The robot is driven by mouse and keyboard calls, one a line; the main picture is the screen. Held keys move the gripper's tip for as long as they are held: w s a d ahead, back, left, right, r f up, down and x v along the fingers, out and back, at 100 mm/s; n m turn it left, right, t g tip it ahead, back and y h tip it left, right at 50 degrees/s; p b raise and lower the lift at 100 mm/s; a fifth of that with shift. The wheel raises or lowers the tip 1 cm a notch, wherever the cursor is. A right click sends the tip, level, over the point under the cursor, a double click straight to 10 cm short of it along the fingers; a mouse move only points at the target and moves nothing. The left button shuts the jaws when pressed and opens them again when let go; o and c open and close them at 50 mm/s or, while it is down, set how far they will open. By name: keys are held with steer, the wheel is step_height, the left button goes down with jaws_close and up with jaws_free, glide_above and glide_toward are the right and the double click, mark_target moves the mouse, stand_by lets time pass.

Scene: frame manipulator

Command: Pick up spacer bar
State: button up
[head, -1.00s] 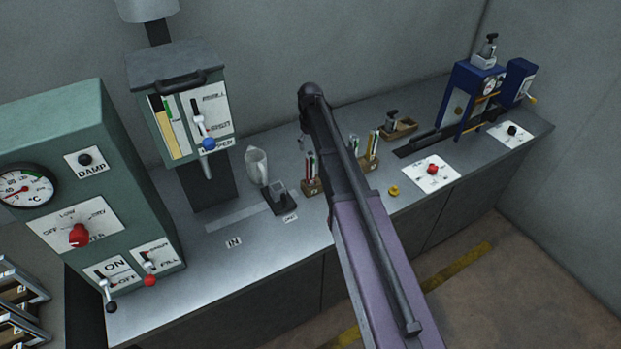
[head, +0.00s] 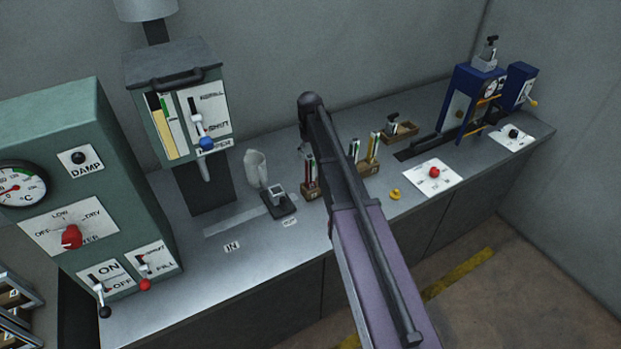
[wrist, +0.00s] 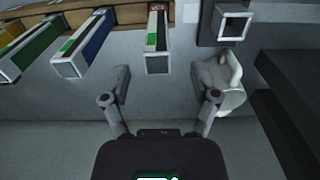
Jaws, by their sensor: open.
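In the wrist view my gripper (wrist: 160,97) is open, with one finger on each side and nothing between the tips. A bar with a pale square end, a green mark and a red label (wrist: 157,42) stands in line with the gap, beyond the fingertips. A blue-sided bar (wrist: 84,44) and a green-sided bar (wrist: 32,50) lie to its left. I cannot tell which one is the spacer bar. In the head view, upright bars (head: 310,168) show beside my arm, which hides my gripper.
A white jug (wrist: 232,82) is close by the right finger; it also stands on the counter (head: 190,290) in the head view. A dark square-topped fixture (wrist: 233,25) is right of the bars. A green machine (head: 105,190) stands left, blue devices (head: 470,95) right.

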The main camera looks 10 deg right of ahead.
mark_target(310, 156)
steer(key=shift+w+d+f+b, duration=0.1)
steer(key=shift+f+b, duration=1)
steer(key=shift+f, duration=0.1)
steer(key=shift+w+f+b, duration=0.1)
steer(key=shift+f+b, duration=0.95)
steer(key=shift+f, duration=0.1)
steer(key=shift+c, duration=0.2)
jaws_close()
